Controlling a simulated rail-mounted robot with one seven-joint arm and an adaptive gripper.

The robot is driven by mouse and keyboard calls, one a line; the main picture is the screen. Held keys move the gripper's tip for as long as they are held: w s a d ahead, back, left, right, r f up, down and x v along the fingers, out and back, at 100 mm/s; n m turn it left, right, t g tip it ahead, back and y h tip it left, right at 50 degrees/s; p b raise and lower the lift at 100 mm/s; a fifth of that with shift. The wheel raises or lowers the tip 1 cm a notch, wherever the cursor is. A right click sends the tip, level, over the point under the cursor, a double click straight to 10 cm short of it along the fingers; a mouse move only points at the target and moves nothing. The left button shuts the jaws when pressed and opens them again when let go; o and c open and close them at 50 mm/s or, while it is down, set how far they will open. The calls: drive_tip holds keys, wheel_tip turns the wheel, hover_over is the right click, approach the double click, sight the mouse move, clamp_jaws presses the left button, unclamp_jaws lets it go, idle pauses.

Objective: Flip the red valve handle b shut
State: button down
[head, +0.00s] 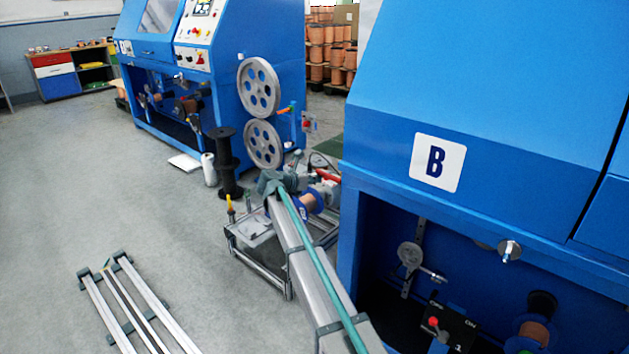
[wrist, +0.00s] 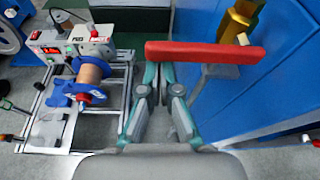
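The red valve handle (wrist: 205,53) lies level across the upper middle of the wrist view. It joins a brass valve body (wrist: 238,20) at the blue machine's side. My gripper (wrist: 158,72) is just below the handle's left end, its two teal-edged fingers drawn close together with a narrow gap between them. The handle runs across the fingertips and partly hides them, so I cannot tell whether they touch it. No letter shows on the handle. In the head view a red bar (head: 327,175), probably this handle, shows beside my gripper (head: 275,180), near the machine marked B (head: 437,163).
A metal-framed cart (wrist: 45,130) with a blue-and-copper spool (wrist: 90,72) and a control box stands left of my gripper. The blue machine wall (wrist: 225,100) is close on the right. In the head view, another blue machine with grey pulleys (head: 258,88) stands behind; open floor lies left.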

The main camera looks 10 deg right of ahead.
drive_tip(key=shift+r, duration=0.3)
drive_tip(key=p+v, duration=0.2)
drive_tip(key=v, duration=0.7)
drive_tip(key=shift+s+a+p, duration=0.25)
drive_tip(key=shift+s+p, duration=0.15)
